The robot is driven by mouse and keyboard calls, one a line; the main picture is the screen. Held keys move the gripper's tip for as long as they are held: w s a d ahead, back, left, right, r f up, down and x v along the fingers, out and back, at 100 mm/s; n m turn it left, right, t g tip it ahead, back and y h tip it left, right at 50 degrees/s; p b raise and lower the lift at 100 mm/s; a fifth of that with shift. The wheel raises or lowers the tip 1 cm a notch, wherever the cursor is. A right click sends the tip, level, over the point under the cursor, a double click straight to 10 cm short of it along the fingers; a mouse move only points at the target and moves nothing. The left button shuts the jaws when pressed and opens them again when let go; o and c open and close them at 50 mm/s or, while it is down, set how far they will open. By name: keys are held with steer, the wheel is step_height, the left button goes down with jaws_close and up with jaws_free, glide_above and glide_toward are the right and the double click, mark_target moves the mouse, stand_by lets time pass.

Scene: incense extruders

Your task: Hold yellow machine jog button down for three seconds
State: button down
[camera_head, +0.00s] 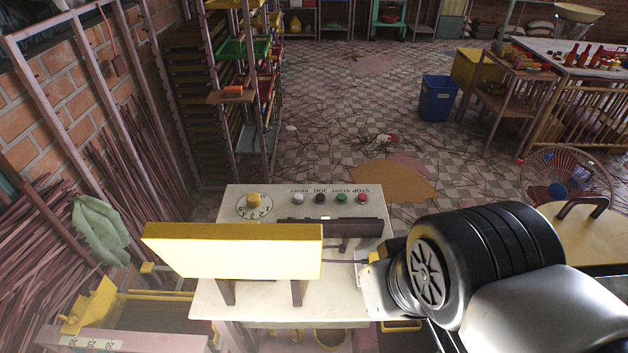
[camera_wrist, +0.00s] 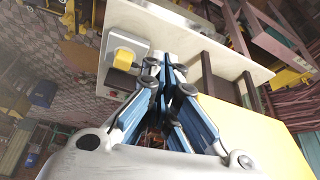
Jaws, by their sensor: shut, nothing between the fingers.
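The yellow machine has a white top (camera_head: 325,305) and a broad yellow plate (camera_head: 232,252) standing over it. A row of buttons lies at its far edge: white (camera_head: 298,199), black (camera_head: 320,199), green (camera_head: 341,198) and red (camera_head: 362,198). The black one is by the JOG label. A round dial with a yellow knob (camera_head: 254,201) sits left of them. My gripper (camera_wrist: 168,66) is shut and empty in the wrist view, by the machine's white top (camera_wrist: 205,35). My arm hides its fingers in the head view. I cannot make out the buttons in the wrist view.
A dark bar (camera_head: 360,228) runs between the buttons and yellow plate. A grey block with a yellow part (camera_wrist: 124,60) is beside my fingertips. A shelf rack stands at the back left. A blue bin (camera_head: 437,98) and tables stand further back right.

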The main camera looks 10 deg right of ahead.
step_height(320, 180, up, 14)
steer(key=w+a+p, duration=0.1)
steer(key=w+p, duration=0.1)
steer(key=p, duration=1.1)
steer(key=w+a+m+y, duration=0.4)
steer(key=w+a+m, duration=0.15)
steer(key=w, duration=0.35)
steer(key=w+a+f+m+t+y+p, duration=0.1)
steer(key=w+f+m, duration=0.15)
steer(key=w, duration=0.45)
steer(key=w+a+f+m+t+y+p, duration=0.1)
steer(key=w+m, duration=0.2)
steer(key=w, duration=0.3)
steer(key=w+d+f+m+t+h, duration=0.1)
steer(key=w+d+f+m, duration=0.6)
steer(key=w+f+m, duration=0.3)
step_height(320, 180, down, 3)
steer(key=shift+w+d+r, duration=0.1)
steer(key=shift+w+d, duration=0.3)
steer(key=shift+w, duration=0.05)
